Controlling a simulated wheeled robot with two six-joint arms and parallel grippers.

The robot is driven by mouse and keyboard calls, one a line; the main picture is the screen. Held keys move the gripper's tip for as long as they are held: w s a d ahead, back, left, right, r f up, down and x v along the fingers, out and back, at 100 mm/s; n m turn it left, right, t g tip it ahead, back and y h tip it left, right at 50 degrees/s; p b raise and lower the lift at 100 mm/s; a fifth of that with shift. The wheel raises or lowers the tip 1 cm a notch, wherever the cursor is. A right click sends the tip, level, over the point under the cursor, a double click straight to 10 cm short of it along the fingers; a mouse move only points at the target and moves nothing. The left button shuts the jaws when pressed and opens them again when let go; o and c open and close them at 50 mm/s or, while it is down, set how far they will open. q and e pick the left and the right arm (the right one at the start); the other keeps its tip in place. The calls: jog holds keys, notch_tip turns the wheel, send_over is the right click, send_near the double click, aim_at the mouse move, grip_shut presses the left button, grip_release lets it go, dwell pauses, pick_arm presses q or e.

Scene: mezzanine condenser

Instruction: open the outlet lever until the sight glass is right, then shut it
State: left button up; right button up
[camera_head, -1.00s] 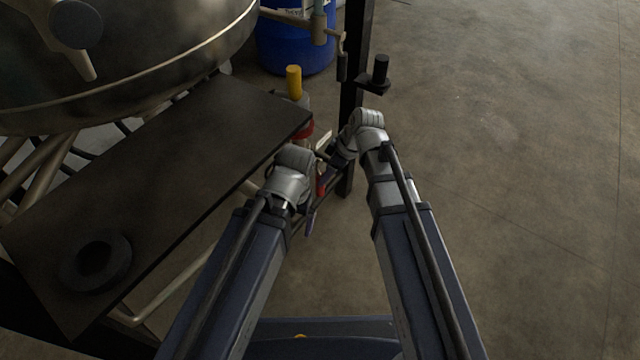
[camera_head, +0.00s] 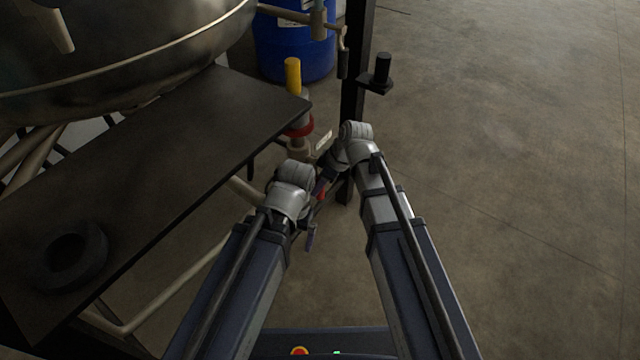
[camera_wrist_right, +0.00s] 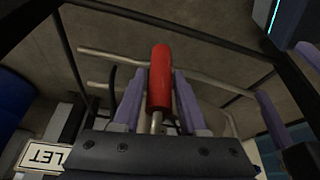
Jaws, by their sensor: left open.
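The red lever handle (camera_wrist_right: 160,78) stands between the two purple fingers of my right gripper (camera_wrist_right: 161,90) in the right wrist view. The fingers lie very close on both sides of it; whether they press on it I cannot tell. A metal stem shows below the handle. In the head view my right gripper (camera_head: 323,184) is small and partly hidden by its wrist, with a bit of red (camera_head: 321,194) beside it. My left gripper (camera_head: 310,237) is open, lower down, mostly hidden behind its wrist. I cannot make out the sight glass.
A dark table (camera_head: 150,165) with a black ring (camera_head: 68,257) lies left, below a large metal vessel (camera_head: 120,65). A yellow handle (camera_head: 293,75) and red collar (camera_head: 299,129) stand by its corner. A black post (camera_head: 354,60) and blue drum (camera_head: 295,50) are behind. Floor is clear right.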

grip_shut()
dwell(1.0)
